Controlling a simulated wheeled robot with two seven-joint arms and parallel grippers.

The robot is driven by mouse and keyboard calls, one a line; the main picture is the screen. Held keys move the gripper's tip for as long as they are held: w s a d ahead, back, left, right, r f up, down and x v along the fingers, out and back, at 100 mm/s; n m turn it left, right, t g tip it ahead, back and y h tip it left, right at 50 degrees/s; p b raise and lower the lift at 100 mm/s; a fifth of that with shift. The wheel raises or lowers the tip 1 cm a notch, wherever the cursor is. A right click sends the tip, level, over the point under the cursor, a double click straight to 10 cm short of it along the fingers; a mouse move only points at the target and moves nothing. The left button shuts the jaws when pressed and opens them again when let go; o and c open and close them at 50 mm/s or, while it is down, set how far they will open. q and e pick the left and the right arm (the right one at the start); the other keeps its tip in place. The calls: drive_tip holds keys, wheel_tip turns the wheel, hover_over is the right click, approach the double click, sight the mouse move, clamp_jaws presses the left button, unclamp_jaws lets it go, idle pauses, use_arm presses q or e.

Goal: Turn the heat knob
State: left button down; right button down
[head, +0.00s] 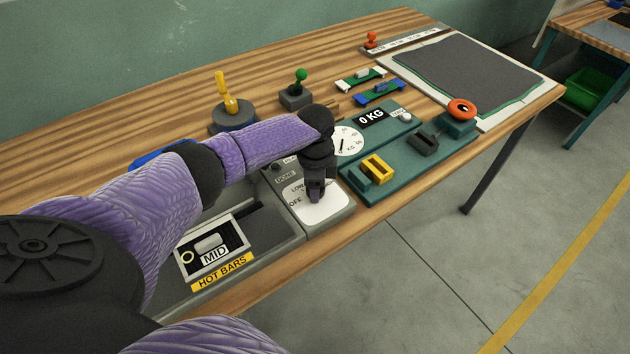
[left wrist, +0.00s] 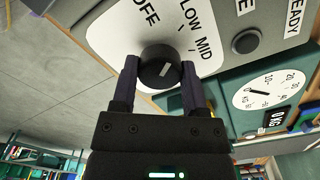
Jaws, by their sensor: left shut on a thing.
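The heat knob (left wrist: 158,72) is round and black with a short white mark, on a white dial face (left wrist: 110,35) lettered OFF, LOW and MID. In the left wrist view the mark slants up and right, toward the LOW and MID side; its exact setting is hard to tell. My left gripper (left wrist: 160,66) has one finger on each side of the knob and is shut on it. In the head view my left gripper (head: 315,194) points down onto the white dial face (head: 330,208) and hides the knob. My right gripper is not in view.
Left of the dial is a grey unit marked HOT BARS (head: 222,272). A teal scale (head: 348,140) reading 0 KG sits close right. Behind stand a yellow-handled tool (head: 226,95) and a green-knobbed lever (head: 300,78). A dark mat (head: 465,75) lies far right.

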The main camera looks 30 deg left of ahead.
use_arm(q)
drive_tip(key=m, duration=1.2)
drive_tip(key=shift+m, duration=0.3)
idle(0.4)
drive_tip(key=shift+c, duration=0.5)
unclamp_jaws()
drive_tip(key=shift+r, duration=0.1)
wheel_tip(320, 180, up, 10)
drive_tip(key=p, duration=0.3)
